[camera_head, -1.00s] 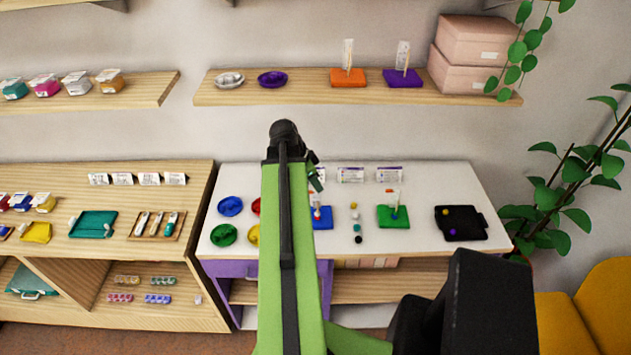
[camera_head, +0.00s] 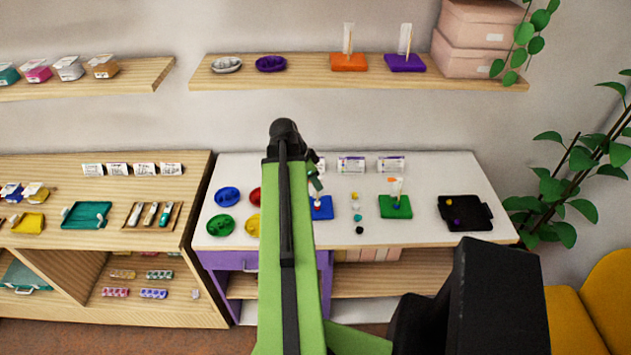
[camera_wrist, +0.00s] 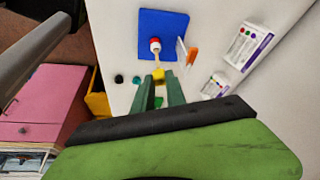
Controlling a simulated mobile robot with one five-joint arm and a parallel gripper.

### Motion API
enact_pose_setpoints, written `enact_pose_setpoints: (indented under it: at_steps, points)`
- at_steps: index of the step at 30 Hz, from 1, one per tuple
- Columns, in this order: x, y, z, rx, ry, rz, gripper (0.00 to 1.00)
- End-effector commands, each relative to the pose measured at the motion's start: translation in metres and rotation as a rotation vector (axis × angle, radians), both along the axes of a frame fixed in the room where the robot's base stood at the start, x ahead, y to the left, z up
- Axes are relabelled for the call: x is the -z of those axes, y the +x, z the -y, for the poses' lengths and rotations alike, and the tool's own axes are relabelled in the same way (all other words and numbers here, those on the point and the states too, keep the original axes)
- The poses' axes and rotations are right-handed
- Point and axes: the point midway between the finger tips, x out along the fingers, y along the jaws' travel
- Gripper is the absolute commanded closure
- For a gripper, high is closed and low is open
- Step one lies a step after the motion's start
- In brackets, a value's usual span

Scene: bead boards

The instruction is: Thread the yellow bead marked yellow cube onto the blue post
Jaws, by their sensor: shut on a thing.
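My gripper (camera_wrist: 160,82) is shut on a small yellow bead (camera_wrist: 158,73), which sits at its dark green fingertips in the wrist view. Just beyond it in the picture, a pale post (camera_wrist: 156,61) stands on the blue board (camera_wrist: 175,22). A red and white bead (camera_wrist: 155,44) shows at the post. I cannot tell whether the yellow bead touches the post. In the head view my gripper (camera_head: 316,187) is over the blue board (camera_head: 322,213), partly hidden by my arm. The mark on the bead is not readable.
Loose beads lie right of the blue board, including a yellow one (camera_head: 354,196) and a black one (camera_head: 359,230). A green board (camera_head: 395,211) with a post and a black tray (camera_head: 465,222) stand farther right. Cards (camera_head: 351,165) stand behind. Blue and green bowls (camera_head: 222,225) stand left.

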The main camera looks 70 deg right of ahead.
Motion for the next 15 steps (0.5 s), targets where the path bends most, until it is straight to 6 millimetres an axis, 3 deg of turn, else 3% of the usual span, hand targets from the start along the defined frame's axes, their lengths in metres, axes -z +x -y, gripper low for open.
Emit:
enact_pose_setpoints:
  at_steps: [15]
  points:
    - [0.0080,0.0005,-0.0002,-0.001,0.000,0.000,1.00]
